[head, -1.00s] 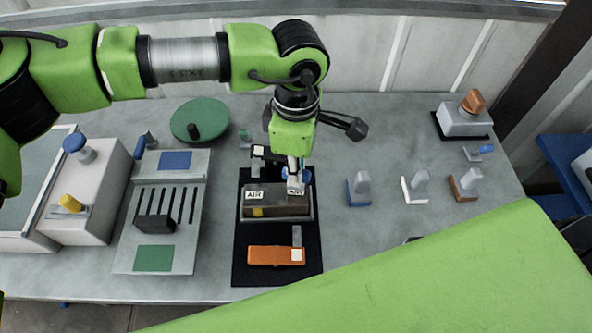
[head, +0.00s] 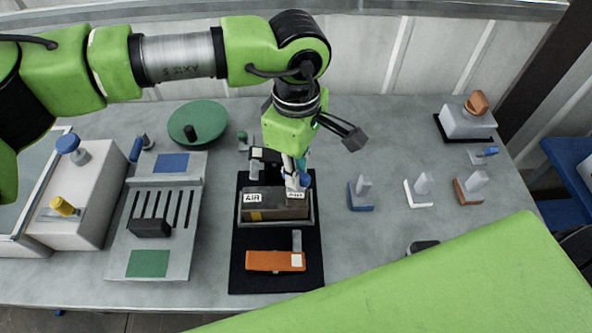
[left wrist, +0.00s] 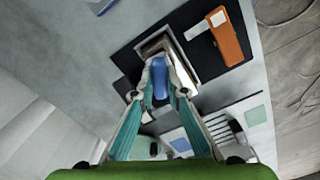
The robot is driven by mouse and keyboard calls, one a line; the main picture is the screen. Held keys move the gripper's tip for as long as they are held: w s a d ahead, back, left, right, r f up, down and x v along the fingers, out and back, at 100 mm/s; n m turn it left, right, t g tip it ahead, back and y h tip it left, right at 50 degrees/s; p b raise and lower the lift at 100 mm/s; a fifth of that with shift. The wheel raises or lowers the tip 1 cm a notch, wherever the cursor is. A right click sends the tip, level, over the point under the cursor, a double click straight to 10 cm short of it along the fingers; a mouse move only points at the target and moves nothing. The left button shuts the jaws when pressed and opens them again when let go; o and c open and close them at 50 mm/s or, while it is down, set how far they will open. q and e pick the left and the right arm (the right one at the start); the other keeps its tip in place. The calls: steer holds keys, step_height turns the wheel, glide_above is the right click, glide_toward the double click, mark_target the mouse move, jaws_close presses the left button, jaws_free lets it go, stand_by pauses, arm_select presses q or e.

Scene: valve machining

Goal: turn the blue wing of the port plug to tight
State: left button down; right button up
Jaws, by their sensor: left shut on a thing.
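The blue wing of the port plug (left wrist: 160,80) stands between the fingertips of my left gripper (left wrist: 161,75) in the left wrist view. My left gripper (head: 298,180) is shut on the wing, pointing down at the right end of the grey valve block. In the head view the fingers hide most of the wing. The valve block (head: 270,203) sits in a tray on a black mat (head: 262,280) and bears a white AIR label and a second label near the gripper. I cannot read from these frames how far the wing is turned. My right gripper is not in view.
Several small holders (head: 362,194) stand to the right, with bare table between. A slotted panel (head: 165,215) and a green disc (head: 190,121) are on the left. My green arm link covers the front right.

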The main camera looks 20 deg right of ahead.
arm_select(q)
steer(key=shift+f, duration=0.1)
steer(key=shift+f+m+b, duration=0.1)
steer(key=shift+m+b, duration=0.9)
steer(key=shift+m, duration=0.2)
